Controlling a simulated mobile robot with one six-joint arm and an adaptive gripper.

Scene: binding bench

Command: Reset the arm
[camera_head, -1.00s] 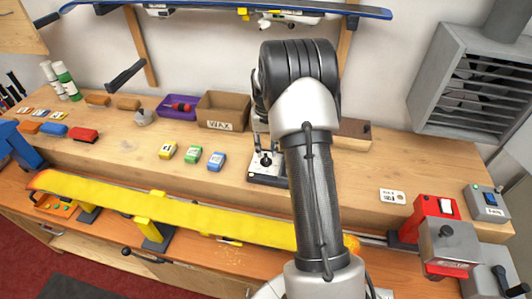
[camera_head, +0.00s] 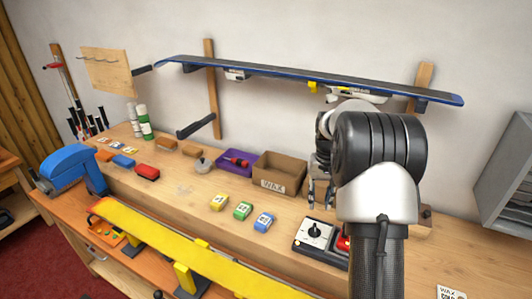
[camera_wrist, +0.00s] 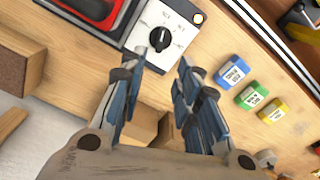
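My arm (camera_head: 375,200) rises at the right of the head view, and my gripper (camera_head: 320,195) hangs beyond it over the bench, partly hidden by the arm. In the wrist view my gripper (camera_wrist: 160,68) shows two blue-grey fingers standing apart with nothing held between them. The control box with a black knob (camera_wrist: 160,39) lies beyond the fingertips. It also shows below the gripper in the head view (camera_head: 314,233).
Yellow, green and blue wax blocks (camera_head: 242,210) lie left of the control box. The WAX box (camera_head: 278,174) and purple tray (camera_head: 236,161) stand behind. A blue-edged ski (camera_head: 300,78) is on the wall, and a yellow ski (camera_head: 180,250) lies along the front.

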